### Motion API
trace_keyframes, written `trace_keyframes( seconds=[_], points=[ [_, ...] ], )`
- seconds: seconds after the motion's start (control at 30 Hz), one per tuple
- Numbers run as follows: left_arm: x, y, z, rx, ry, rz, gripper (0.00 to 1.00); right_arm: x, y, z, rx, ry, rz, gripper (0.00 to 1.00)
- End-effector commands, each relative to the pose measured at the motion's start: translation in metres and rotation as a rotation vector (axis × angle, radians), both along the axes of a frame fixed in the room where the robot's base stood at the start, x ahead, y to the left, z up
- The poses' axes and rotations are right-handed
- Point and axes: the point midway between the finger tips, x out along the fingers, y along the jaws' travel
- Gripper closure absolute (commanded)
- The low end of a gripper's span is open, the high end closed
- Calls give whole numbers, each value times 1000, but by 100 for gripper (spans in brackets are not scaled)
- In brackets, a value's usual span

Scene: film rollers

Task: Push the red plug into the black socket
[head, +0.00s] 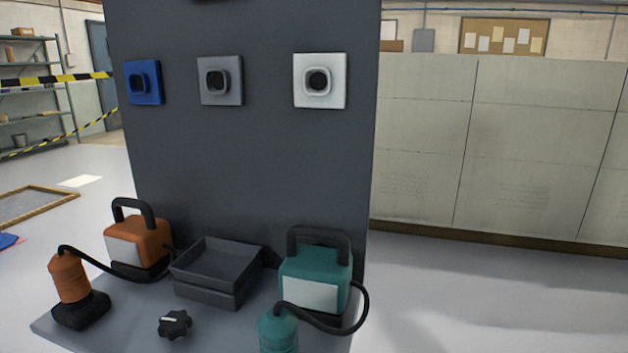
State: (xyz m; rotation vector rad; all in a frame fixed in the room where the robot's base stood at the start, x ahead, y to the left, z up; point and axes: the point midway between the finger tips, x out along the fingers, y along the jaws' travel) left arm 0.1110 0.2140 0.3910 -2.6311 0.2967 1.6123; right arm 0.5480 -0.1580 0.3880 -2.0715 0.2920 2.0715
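No clearly red plug and no black socket show in the head view. An orange plug (69,279) stands upright on a black base at the left of the shelf, its black cable running to an orange box with a handle (138,241). A teal plug (278,332) stands at the front, cut by the lower edge, its cable running to a teal box (316,273). On the dark panel are a blue socket (144,82), a grey socket (220,80) and a white socket (319,81), each with a dark opening. Neither gripper is in view.
A dark open tray (217,270) stands between the boxes, and a black knob (175,324) lies before it. The grey shelf (125,330) is bare around the knob. Pale cabinets (520,140) stand at the right; the floor before them is clear. Striped tape (60,80) hangs at left.

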Motion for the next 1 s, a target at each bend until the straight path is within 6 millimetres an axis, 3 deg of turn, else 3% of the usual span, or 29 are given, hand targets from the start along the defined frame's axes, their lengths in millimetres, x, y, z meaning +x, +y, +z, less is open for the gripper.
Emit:
trace_keyframes(
  seconds=[1.0],
  points=[
    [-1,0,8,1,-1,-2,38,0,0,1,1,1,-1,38]
  ],
)
